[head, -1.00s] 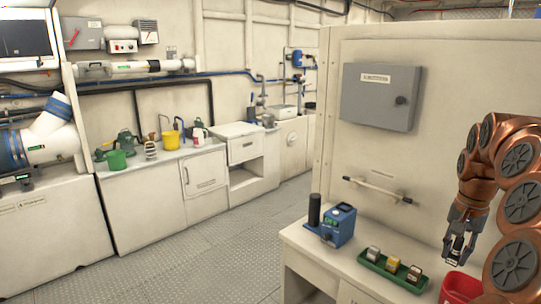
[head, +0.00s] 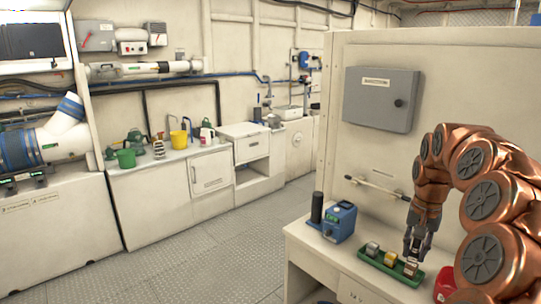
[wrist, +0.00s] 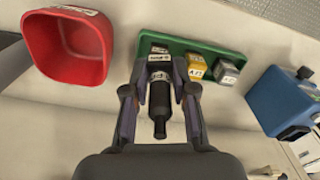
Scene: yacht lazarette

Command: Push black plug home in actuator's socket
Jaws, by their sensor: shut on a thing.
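My gripper (head: 413,262) is over the right end of the green tray on the bench. In the wrist view its fingers (wrist: 160,90) are closed around a dark cylindrical body, the black plug (wrist: 159,98), with its labelled block end toward the tray. Whether the plug still touches the tray I cannot tell. A blue box (head: 340,222), likely the actuator, stands left of the tray with a black cylinder (head: 317,208) beside it. It also shows at the right of the wrist view (wrist: 285,100). I cannot make out its socket.
The green tray (wrist: 190,46) also holds a yellow plug (wrist: 199,67) and a grey plug (wrist: 229,72). A red bin (wrist: 68,45) stands beside the tray. A wall with a handrail (head: 376,188) and grey cabinet (head: 380,98) rises behind the bench.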

